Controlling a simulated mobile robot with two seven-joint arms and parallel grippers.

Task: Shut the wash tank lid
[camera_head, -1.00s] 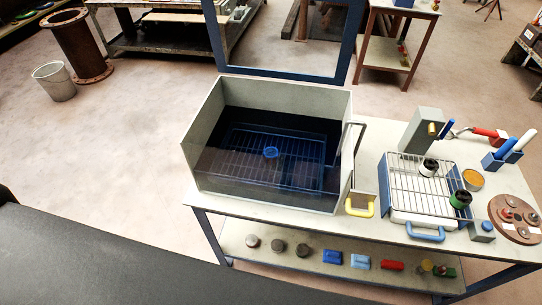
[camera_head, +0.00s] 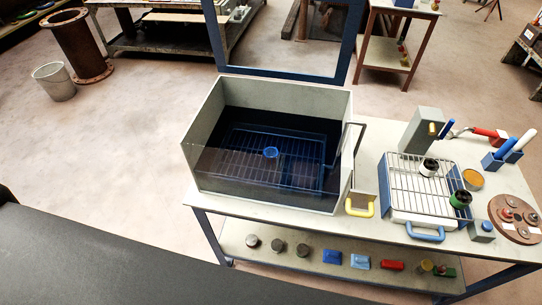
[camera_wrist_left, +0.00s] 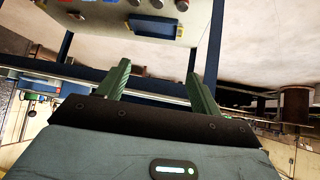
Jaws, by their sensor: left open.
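The wash tank (camera_head: 205,125) is a grey open-topped box with a clear front, standing on the left of the table. Inside are dark liquid, a wire rack and a small blue ring-shaped thing (camera_head: 270,153). A dark blue frame with a see-through middle, apparently the lid (camera_head: 285,75), stands upright at the tank's back edge; its top is cut off by the picture. My left gripper (camera_wrist_left: 160,85) shows only in the left wrist view, its two green fingers apart with nothing between them. Neither gripper shows in the head view.
Right of the tank, the table (camera_head: 375,222) holds a wire rack (camera_head: 412,180) over a tray, a grey box (camera_head: 420,130) and a rusty flange (camera_head: 515,217). Several small items lie on the lower shelf (camera_head: 300,262).

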